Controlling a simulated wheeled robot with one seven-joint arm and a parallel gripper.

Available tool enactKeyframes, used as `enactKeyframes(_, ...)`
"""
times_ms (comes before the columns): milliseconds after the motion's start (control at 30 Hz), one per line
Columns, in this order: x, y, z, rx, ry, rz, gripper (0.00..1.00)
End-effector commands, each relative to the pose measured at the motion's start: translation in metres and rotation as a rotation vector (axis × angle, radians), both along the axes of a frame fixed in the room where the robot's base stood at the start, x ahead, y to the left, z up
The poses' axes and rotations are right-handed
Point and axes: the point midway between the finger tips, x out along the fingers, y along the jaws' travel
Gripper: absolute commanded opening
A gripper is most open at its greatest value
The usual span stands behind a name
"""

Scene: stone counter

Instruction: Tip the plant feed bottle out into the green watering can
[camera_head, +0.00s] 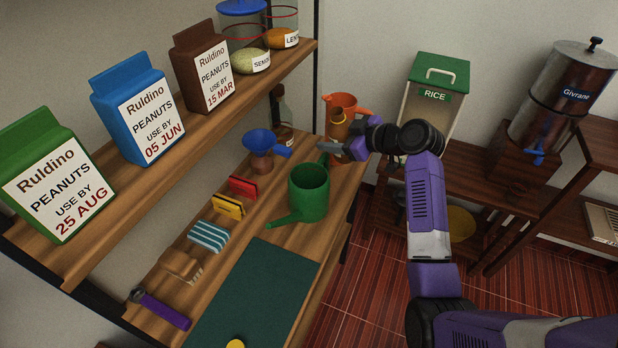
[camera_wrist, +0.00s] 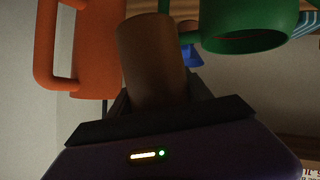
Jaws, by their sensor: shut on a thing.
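The green watering can (camera_head: 308,192) stands upright on the wooden counter with its open top showing and its spout toward the lower left; part of it also shows in the wrist view (camera_wrist: 245,18). My gripper (camera_head: 338,148) is shut on a brown bottle (camera_head: 336,128), which I take for the plant feed bottle. The bottle looks roughly upright, behind and to the right of the can and apart from its opening. In the wrist view the brown bottle (camera_wrist: 150,60) rises from between the jaws. Its label is not readable.
An orange jug (camera_head: 348,104) stands close behind the bottle. A blue funnel (camera_head: 259,142) and a dark labelled bottle (camera_head: 281,112) stand left of it. A shelf with cartons (camera_head: 137,108) overhangs the left side.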

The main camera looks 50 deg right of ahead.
Motion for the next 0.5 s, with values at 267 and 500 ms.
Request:
enactKeyframes(267, 0.0, 0.002, -0.003, -0.137, 0.019, 0.0, 0.14)
enactKeyframes(500, 0.001, 0.004, 0.002, -0.255, 0.038, 0.001, 0.14)
